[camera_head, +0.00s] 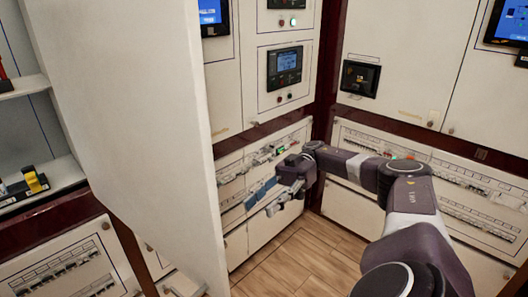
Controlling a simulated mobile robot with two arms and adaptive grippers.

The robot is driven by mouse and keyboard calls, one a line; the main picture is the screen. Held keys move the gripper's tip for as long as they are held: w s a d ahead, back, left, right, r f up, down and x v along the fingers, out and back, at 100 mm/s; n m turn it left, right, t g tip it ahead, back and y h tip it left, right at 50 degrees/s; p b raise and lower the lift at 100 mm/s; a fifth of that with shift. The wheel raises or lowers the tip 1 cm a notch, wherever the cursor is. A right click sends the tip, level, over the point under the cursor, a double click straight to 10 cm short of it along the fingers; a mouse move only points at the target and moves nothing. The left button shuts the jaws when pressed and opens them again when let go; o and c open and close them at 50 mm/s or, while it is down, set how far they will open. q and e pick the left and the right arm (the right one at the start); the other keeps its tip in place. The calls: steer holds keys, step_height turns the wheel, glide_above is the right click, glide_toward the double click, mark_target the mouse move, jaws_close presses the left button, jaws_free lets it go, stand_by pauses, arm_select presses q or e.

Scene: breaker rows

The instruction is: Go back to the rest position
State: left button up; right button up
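My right gripper (264,199) is at the end of my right arm, which comes in from the lower right. It is in front of a breaker row (262,156) on the left-hand cabinet wall. Its two fingers look spread apart, with nothing seen between them. Whether a fingertip touches the breaker panel cannot be told. My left gripper is not seen.
A large white open door panel (130,120) stands close in the left half and hides much behind it. Another breaker row (465,180) is on the right-hand wall. Bare wooden floor (300,262) lies below my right gripper. A shelf (65,172) is at far left.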

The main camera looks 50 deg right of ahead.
stand_by(0.6)
